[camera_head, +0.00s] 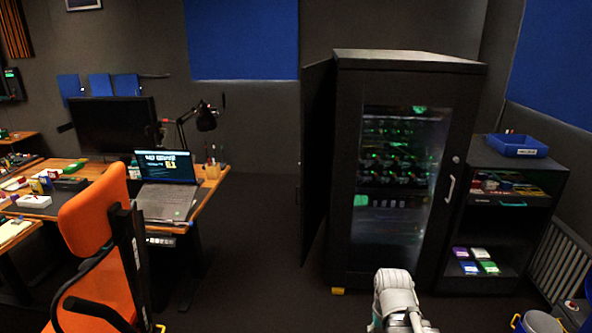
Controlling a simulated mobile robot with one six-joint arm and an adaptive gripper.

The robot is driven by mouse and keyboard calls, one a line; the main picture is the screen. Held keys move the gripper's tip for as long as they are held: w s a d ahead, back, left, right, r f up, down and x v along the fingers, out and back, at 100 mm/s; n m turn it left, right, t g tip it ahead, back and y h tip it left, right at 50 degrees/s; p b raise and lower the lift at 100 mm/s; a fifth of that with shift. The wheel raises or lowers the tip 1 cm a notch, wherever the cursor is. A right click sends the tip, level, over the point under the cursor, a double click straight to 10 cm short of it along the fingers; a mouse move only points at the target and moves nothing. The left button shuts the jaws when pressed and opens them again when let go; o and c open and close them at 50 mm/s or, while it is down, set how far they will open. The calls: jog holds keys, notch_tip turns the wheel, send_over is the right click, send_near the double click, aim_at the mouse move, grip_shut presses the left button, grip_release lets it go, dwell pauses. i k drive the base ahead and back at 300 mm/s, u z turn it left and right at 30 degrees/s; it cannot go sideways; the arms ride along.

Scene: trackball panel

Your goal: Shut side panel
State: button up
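The side panel (317,165) is a tall dark sheet on the left side of a black equipment cabinet (408,63). It stands ajar, swung out to the left of the cabinet body, and a dark gap shows between them. The cabinet's glass front door (400,190) looks shut, with lit green and white equipment behind it. A white and grey part of my arm shows at the bottom centre, in front of the cabinet. My gripper's fingers cannot be seen.
A dark shelf unit (508,218) with a blue tray (517,146) stands right of the cabinet. An orange chair (95,215) and a desk with a laptop (168,190) are at left. Dark floor (250,260) is clear between desk and cabinet.

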aim_at(317, 79)
jog(key=u, duration=0.2)
jog(key=i, duration=0.55)
jog(key=u, duration=0.85)
jog(key=i, duration=0.8)
jog(key=u, duration=0.3)
jog(key=i, duration=1.75)
jog(key=z, duration=1.15)
jog(key=i, duration=0.75)
jog(key=z, duration=0.75)
